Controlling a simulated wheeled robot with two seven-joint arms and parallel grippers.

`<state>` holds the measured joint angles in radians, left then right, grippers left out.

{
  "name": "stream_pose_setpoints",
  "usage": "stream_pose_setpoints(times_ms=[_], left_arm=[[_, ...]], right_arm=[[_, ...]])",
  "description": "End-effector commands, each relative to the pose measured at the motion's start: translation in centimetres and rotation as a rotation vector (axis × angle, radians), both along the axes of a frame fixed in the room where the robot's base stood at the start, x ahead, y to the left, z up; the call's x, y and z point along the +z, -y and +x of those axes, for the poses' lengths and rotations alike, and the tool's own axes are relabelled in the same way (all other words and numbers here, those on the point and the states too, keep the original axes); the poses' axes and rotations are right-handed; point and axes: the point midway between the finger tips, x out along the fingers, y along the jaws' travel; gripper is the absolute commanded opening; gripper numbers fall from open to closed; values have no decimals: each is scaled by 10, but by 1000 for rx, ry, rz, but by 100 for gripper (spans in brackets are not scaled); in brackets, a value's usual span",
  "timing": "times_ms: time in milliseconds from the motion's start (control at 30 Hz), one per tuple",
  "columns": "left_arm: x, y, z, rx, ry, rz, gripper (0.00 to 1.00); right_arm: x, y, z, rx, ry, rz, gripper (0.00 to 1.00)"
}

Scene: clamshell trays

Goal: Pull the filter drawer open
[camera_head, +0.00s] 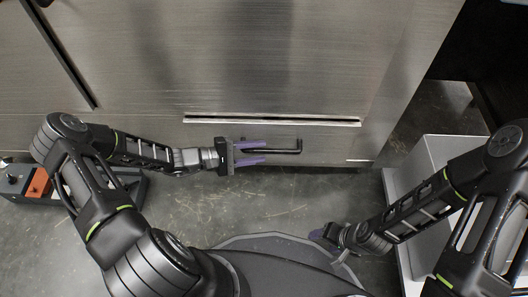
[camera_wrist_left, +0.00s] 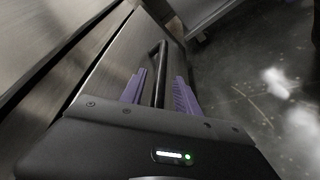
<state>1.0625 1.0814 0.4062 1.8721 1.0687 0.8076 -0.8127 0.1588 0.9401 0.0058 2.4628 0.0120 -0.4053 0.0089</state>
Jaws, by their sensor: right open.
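The filter drawer (camera_head: 215,130) is a low steel front in the large metal cabinet, with a dark slit along its top edge. It looks closed. Its black bar handle (camera_head: 299,146) sticks out from the front. My left gripper (camera_head: 265,151) has its purple fingers apart, one on each side of the handle. In the left wrist view the handle (camera_wrist_left: 160,62) runs between the two fingers (camera_wrist_left: 161,88), with gaps showing beside it. My right gripper (camera_head: 316,236) is low at the right, away from the drawer, open; its fingertips look small and foreshortened.
A white box-like unit (camera_head: 402,240) stands on the floor at the right, by my right arm. A grey box with an orange part (camera_head: 39,184) is at the left. Bare concrete floor (camera_head: 290,195) lies in front of the drawer.

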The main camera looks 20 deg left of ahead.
Motion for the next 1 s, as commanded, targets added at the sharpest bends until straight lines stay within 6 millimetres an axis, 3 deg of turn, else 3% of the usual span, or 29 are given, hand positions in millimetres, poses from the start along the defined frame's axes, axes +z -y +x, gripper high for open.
stream_pose_setpoints(times_ms=[200,500,1000], left_arm=[[-6,19,12,-2,1,-1,38],[-5,21,14,0,0,0,38],[-5,21,13,0,1,1,0]], right_arm=[[-8,0,1,-1,1,1,62],[-8,0,2,-1,1,2,62],[-8,0,1,-1,1,2,62]])
